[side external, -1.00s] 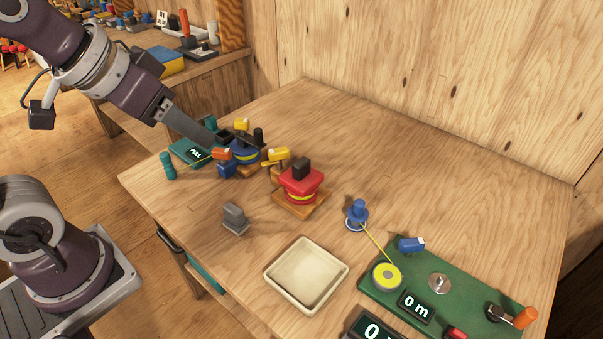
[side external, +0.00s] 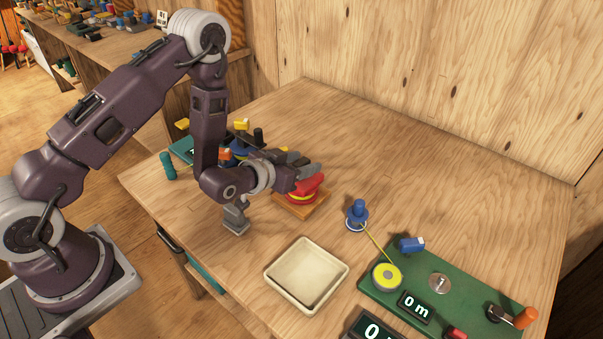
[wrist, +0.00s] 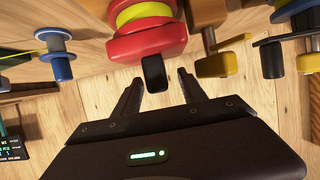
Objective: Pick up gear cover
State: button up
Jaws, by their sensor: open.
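The gear cover appears to be the red cap with a black knob (wrist: 154,73) on top; it sits on a red reel (side external: 306,190) with a yellow band on a wooden block. The red body also shows in the wrist view (wrist: 143,44). My gripper (side external: 300,167) is over the top of the reel, tilted sideways, with its fingers hiding the knob in the side view. In the wrist view my gripper (wrist: 158,84) is open, one finger on each side of the knob's end, with gaps at both sides.
A blue reel (side external: 241,151) with small yellow and orange parts stands close behind my wrist. A grey block (side external: 236,221) is below my forearm. A cream tray (side external: 283,246), a blue spool (side external: 358,214) and a green board (side external: 458,290) lie in front and right. The table's back right is clear.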

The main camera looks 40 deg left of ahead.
aim_at(311, 160)
jog(key=x, duration=0.3)
jog(key=shift+w+f, duration=0.1)
jog(key=shift+w, duration=0.1)
grip_shut()
